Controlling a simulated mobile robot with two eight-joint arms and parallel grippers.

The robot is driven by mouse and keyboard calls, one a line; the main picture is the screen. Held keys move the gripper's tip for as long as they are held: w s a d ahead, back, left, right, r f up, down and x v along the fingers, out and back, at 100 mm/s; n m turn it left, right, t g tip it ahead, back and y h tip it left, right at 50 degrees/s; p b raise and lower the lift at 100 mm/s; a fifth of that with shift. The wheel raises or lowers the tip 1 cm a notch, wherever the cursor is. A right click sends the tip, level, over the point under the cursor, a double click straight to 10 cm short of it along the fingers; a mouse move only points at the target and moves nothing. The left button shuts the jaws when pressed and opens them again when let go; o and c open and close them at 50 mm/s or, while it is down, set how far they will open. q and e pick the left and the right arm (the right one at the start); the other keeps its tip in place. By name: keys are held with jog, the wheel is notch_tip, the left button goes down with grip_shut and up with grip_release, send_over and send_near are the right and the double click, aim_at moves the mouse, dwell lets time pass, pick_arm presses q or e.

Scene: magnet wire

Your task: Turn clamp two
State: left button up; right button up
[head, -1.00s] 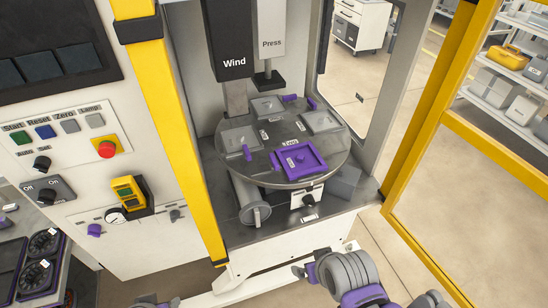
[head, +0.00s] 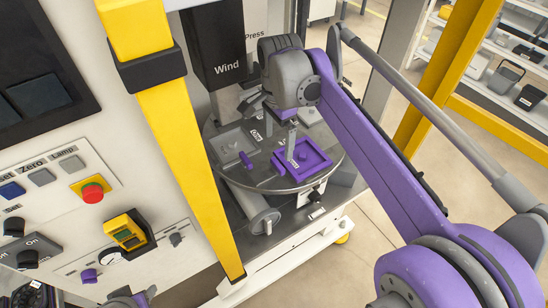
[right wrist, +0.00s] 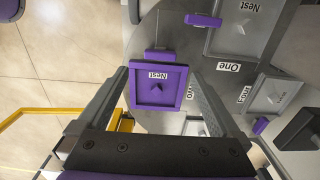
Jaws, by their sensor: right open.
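My right gripper (head: 284,128) hangs over the round grey turntable (head: 226,172), open and empty. In the right wrist view its two fingers stand on either side of a purple nest (right wrist: 160,100). A label beside this nest, partly hidden by a finger, seems to read "Two". A small purple block (right wrist: 158,55) adjoins the nest's edge; it may be clamp two. Other purple clamp pieces lie by the nest at "One" (right wrist: 203,20) and by a farther nest (right wrist: 260,126). In the head view the purple nest (head: 318,158) sits at the turntable's front right. A bit of my left gripper (head: 130,299) shows at the bottom edge.
The black "Wind" head (head: 222,60) hangs close left of my right gripper. A yellow post (head: 185,150) stands at the left, with a button panel (head: 60,175) beyond it. A grey cylinder (head: 262,221) sits below the turntable's front. Open floor lies to the right.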

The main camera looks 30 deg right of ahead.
aim_at(278, 164)
notch_tip(278, 164, down, 8)
jog(key=shift+f, duration=0.2)
jog(key=c, duration=1.3)
